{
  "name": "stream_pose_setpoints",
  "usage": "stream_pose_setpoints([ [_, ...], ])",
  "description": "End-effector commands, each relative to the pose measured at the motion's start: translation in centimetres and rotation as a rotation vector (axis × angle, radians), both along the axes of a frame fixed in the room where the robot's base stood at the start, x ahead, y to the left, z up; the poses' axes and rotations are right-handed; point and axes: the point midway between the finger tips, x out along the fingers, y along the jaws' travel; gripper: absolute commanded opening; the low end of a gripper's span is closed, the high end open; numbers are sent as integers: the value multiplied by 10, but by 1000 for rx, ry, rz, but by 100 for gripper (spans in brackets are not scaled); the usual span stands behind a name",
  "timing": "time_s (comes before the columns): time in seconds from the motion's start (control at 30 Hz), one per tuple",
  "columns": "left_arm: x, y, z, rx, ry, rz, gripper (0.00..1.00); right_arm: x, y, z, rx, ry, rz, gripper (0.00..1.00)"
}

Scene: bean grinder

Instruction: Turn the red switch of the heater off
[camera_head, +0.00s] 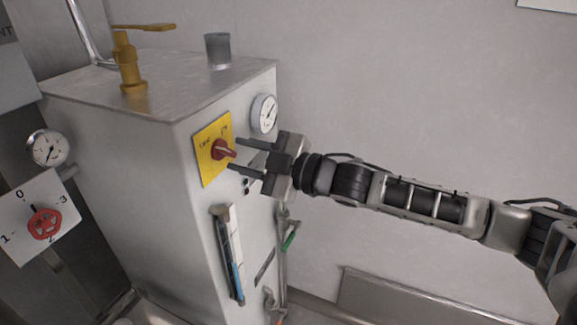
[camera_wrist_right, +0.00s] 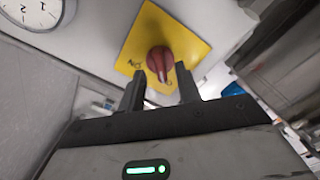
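The red switch (camera_head: 222,150) sits on a yellow plate (camera_head: 209,170) on the side of the grey heater box (camera_head: 130,130). My right gripper (camera_head: 234,155) is open, with one finger above and one below the switch in the head view. In the right wrist view the red switch (camera_wrist_right: 160,60) lies just beyond and between the two open fingertips (camera_wrist_right: 160,85). Part of its handle shows between the fingers. I cannot tell whether the fingers touch it. The plate's lettering is partly readable, with "ON" at one side. My left gripper is not in view.
A round gauge (camera_head: 264,113) is close to the right gripper on the same heater side. A sight tube (camera_head: 228,255) and a green-handled valve (camera_head: 290,238) are below. A red knob on a numbered plate (camera_head: 45,222) stands at the left. A yellow tap (camera_head: 129,65) is on top.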

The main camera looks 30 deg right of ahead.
Motion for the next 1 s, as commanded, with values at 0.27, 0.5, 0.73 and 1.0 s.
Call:
stream_pose_setpoints([
  [0.27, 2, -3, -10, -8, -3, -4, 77, -42, -33, -6, -3, 4, -1, 34],
  [0.5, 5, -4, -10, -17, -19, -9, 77, -65, -50, -4, -1, 5, -1, 34],
  [0.73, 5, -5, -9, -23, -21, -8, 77, -80, -62, -3, 0, 5, 0, 34],
  [1.0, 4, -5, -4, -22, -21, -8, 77, -96, -73, 0, 1, 6, 1, 34],
])
